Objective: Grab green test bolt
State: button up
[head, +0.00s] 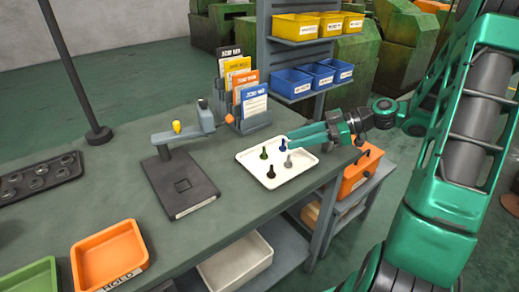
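The green test bolt (264,154) stands upright on the white tray (278,183), toward its left side. A blue bolt (282,146), a black bolt (270,172) and a grey bolt (288,161) stand on the same tray. My gripper (293,140) reaches in from the right over the tray's back right part. Its two teal fingers look apart and empty. The fingertips are close to the blue bolt in the picture, and the green bolt lies farther left, clear of them. The height of the fingers above the tray is hard to tell.
A dark test stand (180,184) with an arm is left of the tray. A card rack (245,118) stands behind it. Orange (108,257) and green (29,282) bins are at the front left. A shelf with yellow and blue bins (291,83) rises behind the table.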

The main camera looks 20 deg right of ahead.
aim_at(264, 147)
jog(key=x, duration=0.5)
jog(key=shift+w, duration=0.15)
jog(key=shift+x, duration=2.85)
jog(key=shift+a+r, duration=0.15)
jog(key=shift+c, duration=0.3)
grip_shut()
